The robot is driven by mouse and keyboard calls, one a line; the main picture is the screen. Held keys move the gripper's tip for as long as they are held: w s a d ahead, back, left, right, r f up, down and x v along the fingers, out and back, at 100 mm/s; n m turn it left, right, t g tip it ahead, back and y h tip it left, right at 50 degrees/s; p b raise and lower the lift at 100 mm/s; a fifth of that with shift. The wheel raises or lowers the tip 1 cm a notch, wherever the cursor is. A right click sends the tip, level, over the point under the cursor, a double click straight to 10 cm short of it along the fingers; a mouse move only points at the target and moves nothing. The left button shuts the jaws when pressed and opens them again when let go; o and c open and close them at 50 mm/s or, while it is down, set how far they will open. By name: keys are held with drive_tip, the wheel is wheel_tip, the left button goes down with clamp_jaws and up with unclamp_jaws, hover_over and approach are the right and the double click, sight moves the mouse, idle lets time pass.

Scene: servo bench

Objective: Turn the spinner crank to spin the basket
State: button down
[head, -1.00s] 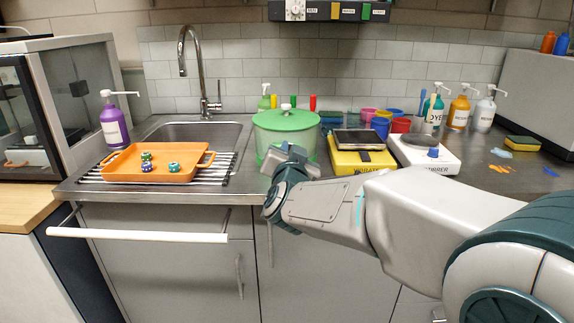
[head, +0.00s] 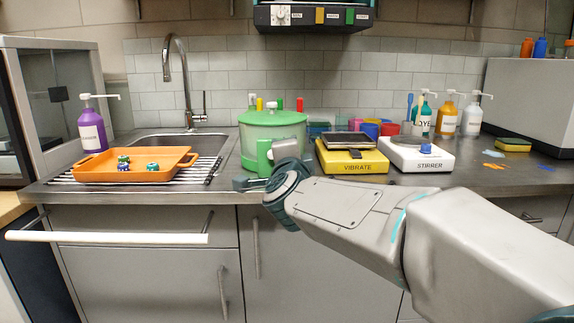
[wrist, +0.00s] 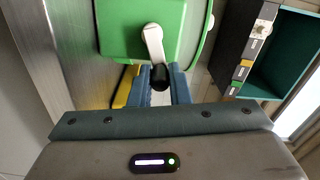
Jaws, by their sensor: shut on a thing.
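The spinner (head: 256,132) is a clear green-tinted drum with a green lid (head: 272,117). It stands on the counter, right of the sink. A green housing (head: 265,157) sits on its front; it fills the top of the wrist view (wrist: 125,28). A white crank arm (wrist: 153,42) reaches from the housing to a black knob (wrist: 160,74). My gripper (wrist: 161,84) is shut on this knob, with a blue finger on each side.
An orange tray (head: 170,175) with small dice-like pieces lies on the rack at left. A yellow vibrate unit (head: 350,166) and white stirrer (head: 420,160) stand close on the right. The counter's front edge (head: 225,199) lies below the spinner. A shelf unit (head: 310,17) hangs above.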

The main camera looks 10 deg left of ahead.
drive_tip(key=m+b, duration=0.1)
drive_tip(key=f+m+b, duration=0.1)
drive_tip(key=m+b, duration=0.2)
drive_tip(key=m, duration=0.1)
drive_tip(key=shift+f, duration=0.4)
drive_tip(key=m+b, duration=0.2)
drive_tip(key=m, duration=0.1)
drive_tip(key=shift+a+f, duration=0.1)
drive_tip(key=shift+f, duration=0.15)
drive_tip(key=shift+m+b, duration=0.3)
drive_tip(key=c, duration=1.5)
unclamp_jaws()
drive_tip(key=shift+c, duration=0.2)
drive_tip(key=shift+o, duration=0.9)
drive_tip(key=shift+f, duration=0.1)
